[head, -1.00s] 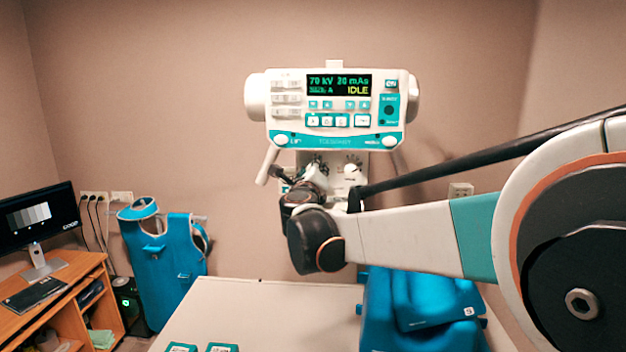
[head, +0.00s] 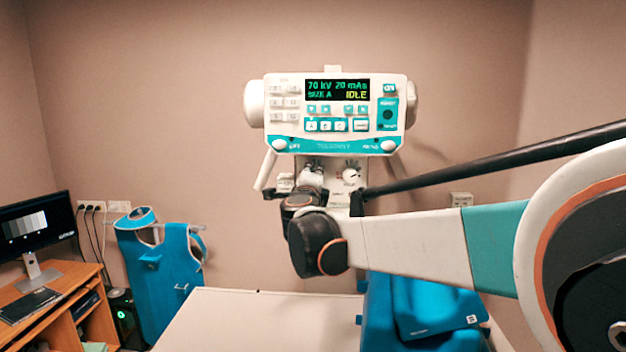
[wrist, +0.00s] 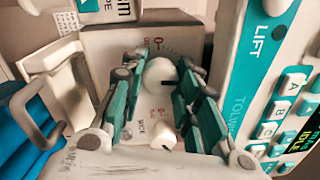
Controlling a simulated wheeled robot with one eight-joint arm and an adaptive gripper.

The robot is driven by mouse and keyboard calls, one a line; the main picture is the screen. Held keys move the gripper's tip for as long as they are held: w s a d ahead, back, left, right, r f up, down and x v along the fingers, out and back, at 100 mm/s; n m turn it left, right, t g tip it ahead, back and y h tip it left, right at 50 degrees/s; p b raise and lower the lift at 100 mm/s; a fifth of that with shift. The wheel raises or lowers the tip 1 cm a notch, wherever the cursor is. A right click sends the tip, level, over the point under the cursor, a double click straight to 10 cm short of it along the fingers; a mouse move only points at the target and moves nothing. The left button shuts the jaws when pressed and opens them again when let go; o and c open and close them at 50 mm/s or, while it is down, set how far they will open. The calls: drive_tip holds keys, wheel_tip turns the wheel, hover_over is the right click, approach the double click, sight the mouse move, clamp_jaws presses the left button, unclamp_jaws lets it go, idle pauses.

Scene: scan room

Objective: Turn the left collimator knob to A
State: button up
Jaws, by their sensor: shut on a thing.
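The left collimator knob (wrist: 159,75) is round and white with a dark pointer mark. In the wrist view it sits between my gripper's (wrist: 160,80) teal fingers, which are shut on it. The mark faces the lower right in that view; its dial letters are not readable. The right knob (wrist: 162,138) is white and lies below it, between the finger bases; it also shows in the head view (head: 351,176). In the head view my gripper (head: 313,168) is at the collimator's front, covering the left knob. The console display (head: 337,90) reads SIZE A and IDLE.
The console (head: 335,145) hangs just above the collimator, close to the fingers' right side in the wrist view. A pale table (head: 240,315) with a blue block (head: 425,320) lies below. A blue apron (head: 160,265) and a desk (head: 75,290) stand at left.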

idle(0.3)
drive_tip(key=o, duration=1.1)
drive_tip(key=shift+a, duration=0.1)
